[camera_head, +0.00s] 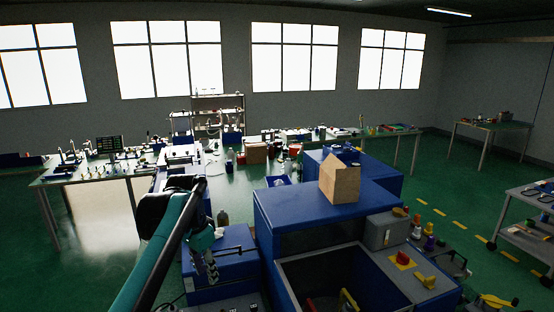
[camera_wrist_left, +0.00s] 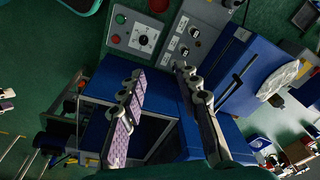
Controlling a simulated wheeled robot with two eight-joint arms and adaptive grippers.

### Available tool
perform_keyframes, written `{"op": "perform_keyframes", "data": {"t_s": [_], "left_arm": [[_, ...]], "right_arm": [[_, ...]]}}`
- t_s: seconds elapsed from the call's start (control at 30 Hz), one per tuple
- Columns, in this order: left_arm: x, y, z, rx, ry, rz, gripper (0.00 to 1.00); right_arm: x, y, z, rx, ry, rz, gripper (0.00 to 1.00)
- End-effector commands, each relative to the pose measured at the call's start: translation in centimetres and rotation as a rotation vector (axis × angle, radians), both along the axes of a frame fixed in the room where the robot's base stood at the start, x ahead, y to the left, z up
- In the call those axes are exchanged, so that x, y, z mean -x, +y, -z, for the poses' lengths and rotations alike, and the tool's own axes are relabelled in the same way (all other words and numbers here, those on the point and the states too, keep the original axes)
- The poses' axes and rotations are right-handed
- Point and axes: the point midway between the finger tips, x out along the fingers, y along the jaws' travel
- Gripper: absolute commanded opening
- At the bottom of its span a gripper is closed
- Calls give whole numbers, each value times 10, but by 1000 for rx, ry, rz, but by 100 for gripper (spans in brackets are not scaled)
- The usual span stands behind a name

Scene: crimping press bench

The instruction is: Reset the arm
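My left arm (camera_head: 163,245), teal and black, comes in from the lower left in the head view and bends at a black joint. My left gripper (camera_head: 207,266) hangs below that bend, in front of a low blue cabinet (camera_head: 232,262). In the left wrist view its two fingers (camera_wrist_left: 160,88) with purple ribbed pads are apart, with nothing held between them. Behind the fingers are a blue machine body and a grey control panel (camera_wrist_left: 138,37) with red and green buttons and a dial. My right gripper is in neither view.
A large blue machine (camera_head: 320,200) with an open-topped bay stands right of my gripper, with a cardboard box (camera_head: 340,179) on top. A long workbench (camera_head: 85,177) with small parts is at the left. Green floor (camera_head: 455,185) is clear at the right, before a grey cart (camera_head: 530,233).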

Motion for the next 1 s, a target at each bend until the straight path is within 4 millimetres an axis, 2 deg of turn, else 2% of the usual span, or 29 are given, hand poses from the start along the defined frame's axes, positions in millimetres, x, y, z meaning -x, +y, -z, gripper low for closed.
{"op": "perform_keyframes", "data": {"t_s": [0.03,0.17,0.27,0.4,0.6,0.7,0.8,1.0], "left_arm": [[20,-1,14,1,-34,-46,32],[65,-3,40,16,-127,-174,32],[100,-4,67,37,-200,-271,32],[149,-5,115,80,-300,-402,32],[203,-5,183,149,-416,-551,32],[217,-5,205,177,-451,-596,32],[224,-5,217,192,-470,-620,32],[226,-5,219,198,-476,-629,32]], "right_arm": [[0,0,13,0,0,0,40],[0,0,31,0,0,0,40],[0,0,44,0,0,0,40],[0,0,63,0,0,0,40],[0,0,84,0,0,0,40],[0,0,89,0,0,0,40],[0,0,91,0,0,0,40],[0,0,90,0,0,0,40]]}}
